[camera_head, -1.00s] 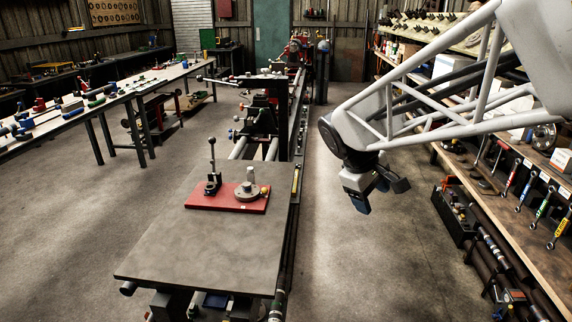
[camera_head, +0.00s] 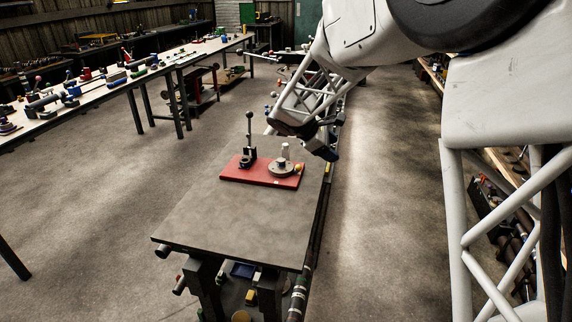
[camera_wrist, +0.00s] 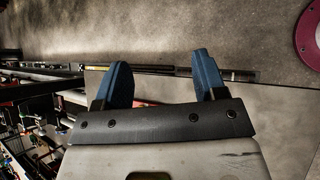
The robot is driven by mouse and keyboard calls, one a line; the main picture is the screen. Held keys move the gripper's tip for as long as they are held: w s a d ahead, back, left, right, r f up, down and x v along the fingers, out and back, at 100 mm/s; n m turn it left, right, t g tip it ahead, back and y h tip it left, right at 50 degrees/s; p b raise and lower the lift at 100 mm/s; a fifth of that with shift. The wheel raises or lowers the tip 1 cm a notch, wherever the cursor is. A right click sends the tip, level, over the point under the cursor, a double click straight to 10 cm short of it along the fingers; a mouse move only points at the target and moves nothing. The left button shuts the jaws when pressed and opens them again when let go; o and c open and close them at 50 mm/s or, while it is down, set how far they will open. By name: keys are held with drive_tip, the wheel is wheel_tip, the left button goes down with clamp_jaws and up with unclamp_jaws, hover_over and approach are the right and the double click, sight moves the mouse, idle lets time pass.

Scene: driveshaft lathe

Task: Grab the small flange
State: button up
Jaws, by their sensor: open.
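A round grey disc with a raised upright hub (camera_head: 282,167), which looks like the small flange, sits on the right part of a red board (camera_head: 232,173) on the grey table. My gripper (camera_head: 331,148) hangs to the right of the disc, above the table's right edge, and is apart from it. In the wrist view, the two blue fingers of my gripper (camera_wrist: 165,78) are spread wide with nothing between them. The grey disc is not clearly identifiable in the wrist view.
A black upright lever clamp (camera_head: 248,145) stands on the red board, left of the disc. A small orange knob (camera_head: 299,169) sits at the disc's right. The front of the grey table (camera_head: 220,220) is bare. A long bench (camera_head: 140,75) with tools stands left.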

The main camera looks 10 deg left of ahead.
drive_tip(key=w+a+f+n+t+h, duration=0.15)
drive_tip(key=w+a+f+n, duration=0.4)
drive_tip(key=a, duration=0.65)
drive_tip(key=n+t, duration=0.3)
drive_tip(key=t, duration=0.1)
approach(280, 160)
drive_tip(key=x, duration=0.2)
drive_tip(key=shift+w+f, duration=0.15)
drive_tip(key=shift+w, duration=0.25)
drive_tip(key=shift+d, duration=0.1)
drive_tip(key=shift+x, duration=1.3)
drive_tip(key=shift+x, duration=2.65)
drive_tip(key=shift+s+d, duration=0.1)
